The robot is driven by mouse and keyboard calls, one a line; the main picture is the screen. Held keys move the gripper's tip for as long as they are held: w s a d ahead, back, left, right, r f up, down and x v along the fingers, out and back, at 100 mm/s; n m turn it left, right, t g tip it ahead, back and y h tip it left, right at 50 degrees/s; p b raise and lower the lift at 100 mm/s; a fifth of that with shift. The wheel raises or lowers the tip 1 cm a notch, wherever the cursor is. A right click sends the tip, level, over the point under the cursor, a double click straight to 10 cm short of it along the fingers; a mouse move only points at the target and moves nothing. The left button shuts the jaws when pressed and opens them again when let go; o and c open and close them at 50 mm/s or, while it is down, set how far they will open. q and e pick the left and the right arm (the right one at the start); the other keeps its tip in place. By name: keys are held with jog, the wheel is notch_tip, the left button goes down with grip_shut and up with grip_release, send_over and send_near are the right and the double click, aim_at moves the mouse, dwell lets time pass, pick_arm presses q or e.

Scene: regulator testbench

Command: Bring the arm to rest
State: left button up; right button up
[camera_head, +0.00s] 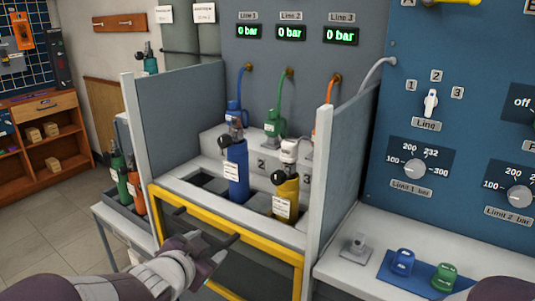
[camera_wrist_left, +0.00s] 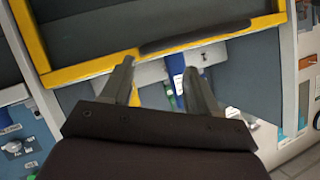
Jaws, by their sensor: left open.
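My left gripper (camera_head: 207,229) is open and empty in front of the bench's yellow-framed front guard (camera_head: 232,231). In the left wrist view its two fingers (camera_wrist_left: 160,82) stand apart, pointing toward the yellow bar (camera_wrist_left: 150,63). A blue cylinder (camera_head: 237,170) and a yellow cylinder (camera_head: 286,195) stand upright in the bench bay behind the guard, beyond the gripper. A dark purple piece of an arm, which I take as mine, shows at the lower right edge of the head view. My right gripper is not seen.
Grey side panels (camera_head: 345,145) flank the bay. On the right shelf lie a blue mat (camera_head: 412,277) with a blue cap (camera_head: 402,262) and a green cap (camera_head: 445,277), and a grey fitting (camera_head: 356,246). Green and orange cylinders (camera_head: 118,175) stand at the left. Floor (camera_head: 60,215) is clear at left.

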pick_arm(q)
jog(key=s+a+f+n+g+y, duration=0.3)
jog(key=s+f+n+g, duration=0.4)
jog(key=s+f+g, duration=0.6)
jog(key=s+r+t+p, duration=0.1)
jog(key=s+r+p, duration=0.2)
jog(key=r+p, duration=2.6)
jog(key=p, duration=0.3)
jog(key=shift+s+d+t+h, duration=0.2)
jog(key=shift+d+t+h, duration=0.1)
jog(key=shift+d, duration=0.05)
